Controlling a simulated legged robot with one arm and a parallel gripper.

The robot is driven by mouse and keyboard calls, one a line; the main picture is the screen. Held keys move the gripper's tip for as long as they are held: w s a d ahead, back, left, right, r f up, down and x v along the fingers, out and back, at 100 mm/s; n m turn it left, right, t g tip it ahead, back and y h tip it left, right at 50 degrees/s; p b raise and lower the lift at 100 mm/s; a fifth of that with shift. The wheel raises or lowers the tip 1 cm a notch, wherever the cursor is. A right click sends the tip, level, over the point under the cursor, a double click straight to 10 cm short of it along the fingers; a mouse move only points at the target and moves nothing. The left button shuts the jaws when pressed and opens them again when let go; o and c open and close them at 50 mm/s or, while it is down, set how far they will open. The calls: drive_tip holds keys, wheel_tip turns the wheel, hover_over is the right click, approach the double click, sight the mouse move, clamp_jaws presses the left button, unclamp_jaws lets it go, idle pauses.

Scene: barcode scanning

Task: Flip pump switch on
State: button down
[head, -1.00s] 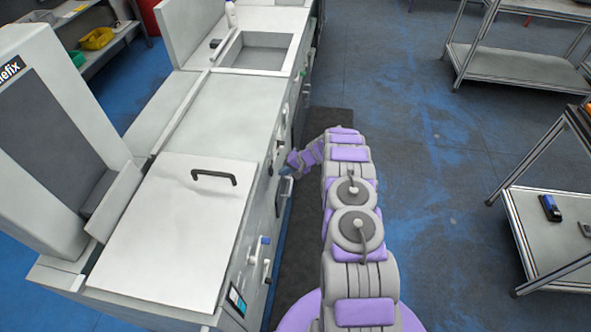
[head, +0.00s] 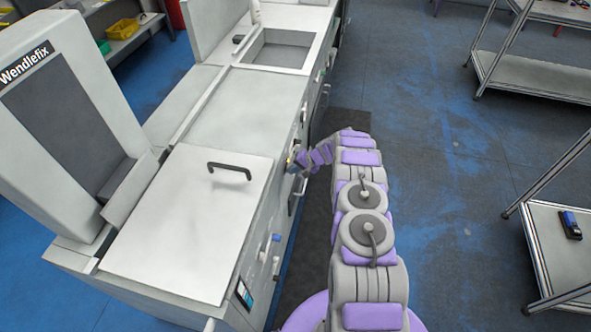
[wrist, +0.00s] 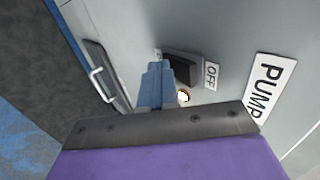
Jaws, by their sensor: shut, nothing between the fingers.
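The pump switch (wrist: 181,70) is a black rocker on the machine's grey side panel, seen in the wrist view. An "OFF" label (wrist: 210,75) is on its right side, and a "PUMP" label (wrist: 271,88) is further right. Another small label on its left is mostly hidden and unreadable. My gripper's blue fingers (wrist: 157,86) are shut and empty, just left of the switch and partly overlapping it in the picture. I cannot tell whether they touch it. In the head view my gripper (head: 294,160) is at the machine's right side; the switch is not clear there.
A small light-coloured round part (wrist: 184,96) sits below the switch. A recessed panel with a handle (wrist: 101,85) lies left of it. The white machine (head: 195,225) fills the left of the head view. Floor (head: 430,180) to the right is clear up to metal carts (head: 560,250).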

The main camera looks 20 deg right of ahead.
drive_tip(key=shift+r, duration=0.15)
drive_tip(key=shift+r, duration=0.65)
